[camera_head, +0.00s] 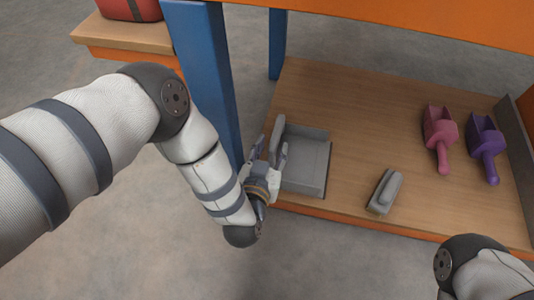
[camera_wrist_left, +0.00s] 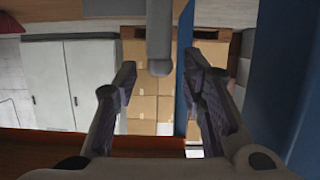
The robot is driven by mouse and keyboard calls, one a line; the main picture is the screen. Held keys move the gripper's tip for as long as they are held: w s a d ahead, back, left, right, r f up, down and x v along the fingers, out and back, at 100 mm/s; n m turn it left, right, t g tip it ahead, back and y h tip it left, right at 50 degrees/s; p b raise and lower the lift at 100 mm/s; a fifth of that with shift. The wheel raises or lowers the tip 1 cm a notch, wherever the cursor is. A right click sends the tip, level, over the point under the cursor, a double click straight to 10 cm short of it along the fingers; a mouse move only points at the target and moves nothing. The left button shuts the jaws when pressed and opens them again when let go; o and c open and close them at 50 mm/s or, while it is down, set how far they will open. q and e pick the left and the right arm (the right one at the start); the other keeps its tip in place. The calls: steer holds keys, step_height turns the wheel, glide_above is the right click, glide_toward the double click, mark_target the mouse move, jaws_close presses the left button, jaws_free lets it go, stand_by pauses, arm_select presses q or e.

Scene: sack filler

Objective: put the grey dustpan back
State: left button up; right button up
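The grey dustpan (camera_head: 308,160) lies on the wooden shelf near its left front corner, its pan facing up. A grey bar that looks like its handle (camera_head: 278,135) stands at the pan's left side. My left gripper (camera_head: 269,150) is at that side, fingers spread. In the left wrist view the grey bar (camera_wrist_left: 159,40) comes down from the top between the spread fingertips (camera_wrist_left: 160,78), with gaps on both sides. Whether it reaches down between the finger pads is unclear. My right gripper is out of view; only part of my right arm shows at the bottom right.
A blue post (camera_head: 205,80) stands close beside my left forearm. A grey block with a rounded grip (camera_head: 385,192) lies right of the dustpan. A pink scoop (camera_head: 439,135) and a purple scoop (camera_head: 485,145) lie farther right. The shelf's back middle is clear.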

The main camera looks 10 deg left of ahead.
arm_select(q)
steer(key=p+v, duration=0.2)
steer(key=v, duration=0.4)
